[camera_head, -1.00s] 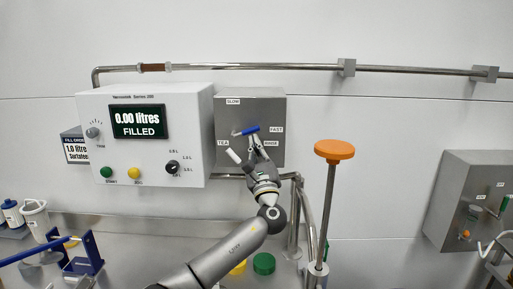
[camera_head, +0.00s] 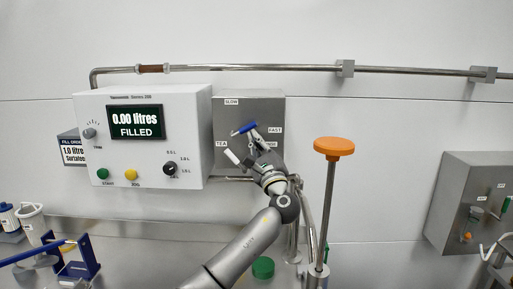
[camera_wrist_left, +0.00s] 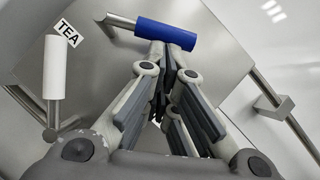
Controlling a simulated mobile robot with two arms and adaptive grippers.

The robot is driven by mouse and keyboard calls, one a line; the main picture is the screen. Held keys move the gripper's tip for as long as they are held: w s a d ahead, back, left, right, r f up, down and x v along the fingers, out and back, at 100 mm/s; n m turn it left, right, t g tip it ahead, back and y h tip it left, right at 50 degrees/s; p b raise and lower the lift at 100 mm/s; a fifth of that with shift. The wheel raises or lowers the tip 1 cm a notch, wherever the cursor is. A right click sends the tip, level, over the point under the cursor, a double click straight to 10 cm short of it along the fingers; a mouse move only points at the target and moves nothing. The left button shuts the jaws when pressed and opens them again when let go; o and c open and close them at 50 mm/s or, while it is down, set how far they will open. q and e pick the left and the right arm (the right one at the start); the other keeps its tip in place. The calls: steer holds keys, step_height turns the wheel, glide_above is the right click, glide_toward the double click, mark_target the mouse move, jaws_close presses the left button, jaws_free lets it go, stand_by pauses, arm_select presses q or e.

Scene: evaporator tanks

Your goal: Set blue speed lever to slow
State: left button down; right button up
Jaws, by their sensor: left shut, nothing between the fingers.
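The blue speed lever (camera_head: 244,129) sticks out from the grey metal box on the wall. Its handle tilts up to the right, between the SLOW label (camera_head: 232,102) at the top and the FAST label (camera_head: 275,130) at the right. In the left wrist view the blue handle (camera_wrist_left: 165,33) lies just beyond my fingertips. My left gripper (camera_head: 256,136) is shut and empty, with its tips close to the handle's right end. I cannot tell whether they touch it. My right gripper is not in view.
A white lever (camera_head: 232,156) sits below the blue one by the TEA label; it also shows in the left wrist view (camera_wrist_left: 54,68). A white control panel (camera_head: 150,180) stands at the left. An orange-topped rod (camera_head: 334,147) rises at the right.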

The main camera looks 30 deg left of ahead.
arm_select(q)
steer(key=r+n+g, duration=0.1)
steer(key=n, duration=0.1)
steer(key=r+n+g, duration=0.1)
steer(key=n+g, duration=0.1)
steer(key=n, duration=0.1)
steer(key=r+n+g, duration=0.1)
steer(key=n, duration=0.1)
steer(key=shift+s+a+r+g+b, duration=0.2)
steer(key=shift+a+r+g+b, duration=0.1)
steer(key=shift+r+b, duration=0.1)
steer(key=n, duration=0.1)
steer(key=r+n+g, duration=0.1)
steer(key=r+n+p, duration=0.1)
steer(key=shift+s+a+n+g+h, duration=0.3)
steer(key=shift+a+n+h, duration=0.1)
steer(key=shift+s+a+r+n+g+h+p, duration=0.15)
steer(key=shift+s+a+r+n+h+p, duration=0.1)
steer(key=shift+a+n+h+p, duration=0.25)
steer(key=shift+s+a+r+n+g+h+p, duration=0.15)
steer(key=shift+r+n+h+p, duration=0.1)
steer(key=shift+n, duration=0.45)
step_height(320, 180, up, 10)
glide_above(253, 127)
steer(key=s+a, duration=0.2)
steer(key=shift+w+d, duration=0.15)
steer(key=shift+w, duration=0.05)
